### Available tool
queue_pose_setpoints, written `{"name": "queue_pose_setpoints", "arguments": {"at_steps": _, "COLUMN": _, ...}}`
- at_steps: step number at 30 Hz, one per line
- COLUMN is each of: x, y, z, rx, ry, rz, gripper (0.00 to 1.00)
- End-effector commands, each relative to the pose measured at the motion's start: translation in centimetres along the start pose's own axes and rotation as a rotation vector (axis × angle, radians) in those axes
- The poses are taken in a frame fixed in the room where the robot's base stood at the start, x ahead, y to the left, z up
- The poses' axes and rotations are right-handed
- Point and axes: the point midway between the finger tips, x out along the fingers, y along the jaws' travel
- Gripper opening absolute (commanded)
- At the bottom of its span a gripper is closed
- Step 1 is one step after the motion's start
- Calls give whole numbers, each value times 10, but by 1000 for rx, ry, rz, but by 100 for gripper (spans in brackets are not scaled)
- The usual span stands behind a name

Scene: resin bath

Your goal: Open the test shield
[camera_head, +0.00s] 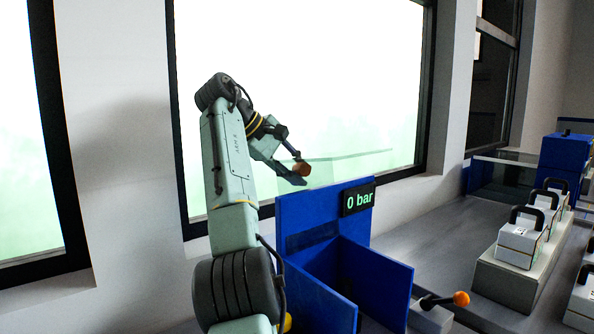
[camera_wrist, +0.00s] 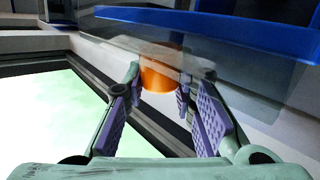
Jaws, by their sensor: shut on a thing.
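The test shield is a clear pane (camera_head: 350,164) that shows faintly above the blue test box (camera_head: 378,270), in front of the window. It is raised, with the open top of the box below it. Its orange knob (camera_head: 302,169) is at the pane's left end. My gripper (camera_head: 297,172) is shut on this knob. In the wrist view the orange knob (camera_wrist: 158,79) sits between the purple-padded fingers, and the clear pane (camera_wrist: 215,65) stretches across beyond them. The pane's exact angle is hard to judge.
A black display reading "0 bar" (camera_head: 358,198) is on the box's back wall. A lever with an orange ball (camera_head: 461,298) stands to the right of the box. Several white blocks with black handles (camera_head: 521,241) stand farther right. A window frame (camera_head: 428,90) is close behind my arm.

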Motion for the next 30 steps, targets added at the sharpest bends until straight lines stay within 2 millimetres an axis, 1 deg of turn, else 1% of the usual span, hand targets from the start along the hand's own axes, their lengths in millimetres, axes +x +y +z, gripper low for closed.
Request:
{"name": "queue_pose_setpoints", "arguments": {"at_steps": 1, "x": 0, "y": 0, "z": -1, "rx": -2, "ry": 5, "rz": 2, "gripper": 0}}
{"name": "queue_pose_setpoints", "arguments": {"at_steps": 2, "x": 0, "y": 0, "z": -1, "rx": -2, "ry": 5, "rz": 2, "gripper": 25}}
{"name": "queue_pose_setpoints", "arguments": {"at_steps": 11, "x": 0, "y": 0, "z": -1, "rx": -1, "ry": 2, "rz": 1, "gripper": 45}}
{"name": "queue_pose_setpoints", "arguments": {"at_steps": 22, "x": -3, "y": 0, "z": 0, "rx": 0, "ry": 2, "rz": 1, "gripper": 46}}
{"name": "queue_pose_setpoints", "arguments": {"at_steps": 26, "x": -13, "y": 1, "z": 0, "rx": -1, "ry": 2, "rz": 2, "gripper": 46}}
{"name": "queue_pose_setpoints", "arguments": {"at_steps": 30, "x": -29, "y": 0, "z": 0, "rx": -1, "ry": 3, "rz": 1, "gripper": 46}}
